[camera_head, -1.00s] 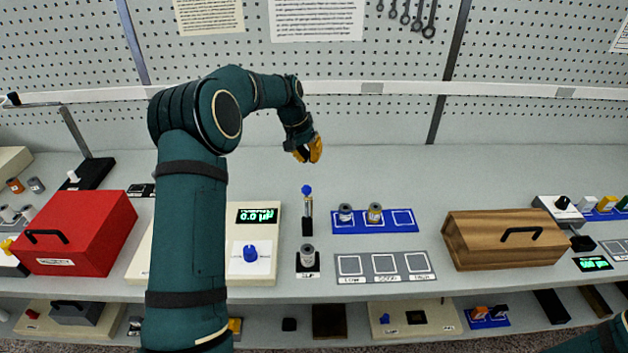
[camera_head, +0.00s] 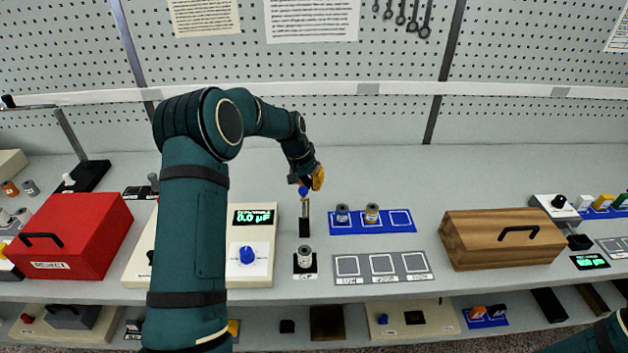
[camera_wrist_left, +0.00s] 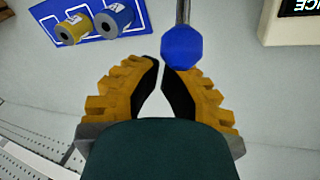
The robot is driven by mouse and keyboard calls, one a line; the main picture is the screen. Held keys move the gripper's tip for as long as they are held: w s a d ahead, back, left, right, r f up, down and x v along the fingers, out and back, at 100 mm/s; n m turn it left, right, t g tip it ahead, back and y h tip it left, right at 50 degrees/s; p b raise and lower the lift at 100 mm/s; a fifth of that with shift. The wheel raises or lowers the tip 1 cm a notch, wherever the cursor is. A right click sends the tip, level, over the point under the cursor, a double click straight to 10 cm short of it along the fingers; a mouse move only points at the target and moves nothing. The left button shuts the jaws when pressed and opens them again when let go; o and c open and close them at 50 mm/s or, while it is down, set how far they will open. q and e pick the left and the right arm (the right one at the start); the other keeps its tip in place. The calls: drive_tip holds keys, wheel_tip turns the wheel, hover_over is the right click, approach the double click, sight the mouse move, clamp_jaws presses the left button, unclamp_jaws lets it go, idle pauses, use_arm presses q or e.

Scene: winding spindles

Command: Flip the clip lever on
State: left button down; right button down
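The clip lever (camera_head: 305,212) is a thin upright rod with a blue knob (camera_head: 303,190), on a black base behind a grey spindle (camera_head: 305,256) on the clip stand. My left gripper (camera_head: 317,179), with yellow fingers, is just behind and right of the knob. In the left wrist view the blue knob (camera_wrist_left: 182,47) is just past the fingertips, by the right-hand finger; I cannot tell whether they touch. The fingertips (camera_wrist_left: 161,64) almost meet, with nothing between them. My right gripper is out of view; only part of that arm shows at the lower right corner.
A blue tray (camera_head: 400,217) with two spindles stands right of the lever, a grey three-square plate (camera_head: 382,279) in front of it. A cream meter box (camera_head: 262,275) with a blue dial is left. A red box (camera_head: 85,225) and wooden box (camera_head: 470,250) stand farther out.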

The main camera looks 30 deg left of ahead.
use_arm(q)
drive_tip(key=shift+s+r, duration=0.1)
drive_tip(key=shift+s, duration=0.2)
